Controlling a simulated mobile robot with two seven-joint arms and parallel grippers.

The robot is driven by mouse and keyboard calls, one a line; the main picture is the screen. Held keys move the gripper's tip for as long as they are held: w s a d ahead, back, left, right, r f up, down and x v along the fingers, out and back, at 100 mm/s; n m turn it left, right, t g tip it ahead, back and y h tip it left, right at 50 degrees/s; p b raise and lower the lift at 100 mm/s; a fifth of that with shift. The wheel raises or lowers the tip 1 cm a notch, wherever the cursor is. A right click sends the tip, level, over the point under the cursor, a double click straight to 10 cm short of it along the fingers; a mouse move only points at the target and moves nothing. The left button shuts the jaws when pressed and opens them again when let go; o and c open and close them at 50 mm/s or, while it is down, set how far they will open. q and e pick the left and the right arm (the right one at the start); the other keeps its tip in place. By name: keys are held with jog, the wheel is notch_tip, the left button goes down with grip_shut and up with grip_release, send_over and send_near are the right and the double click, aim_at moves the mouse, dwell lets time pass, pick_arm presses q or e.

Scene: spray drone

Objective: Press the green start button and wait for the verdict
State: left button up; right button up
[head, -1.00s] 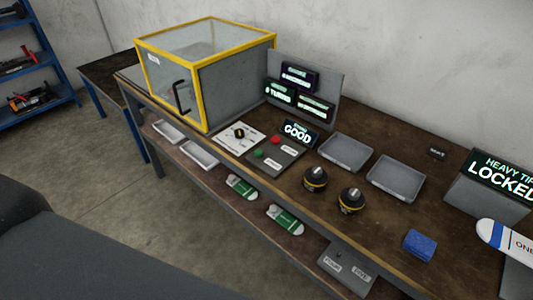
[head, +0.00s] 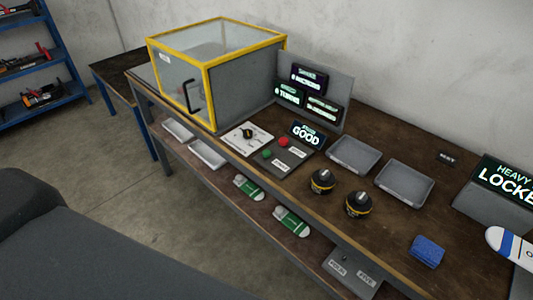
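The green start button (head: 267,154) sits on a grey control panel (head: 293,158) on the workbench, with a red button (head: 283,142) beside it. A small display (head: 306,135) behind the panel reads GOOD. A yellow-framed clear-walled box (head: 212,75) stands to the left, with its handled front appearing closed. A grey board (head: 343,90) behind the panel carries several lit signs (head: 309,79), whose text is too small to read surely. Neither of my grippers is in view.
Two black round parts with yellow bands (head: 322,181) stand near the front edge. Two grey trays (head: 353,154), a blue sponge-like block (head: 427,250) and a sign starting HEAVY (head: 506,180) are to the right. The lower shelf holds green-white packets (head: 291,221).

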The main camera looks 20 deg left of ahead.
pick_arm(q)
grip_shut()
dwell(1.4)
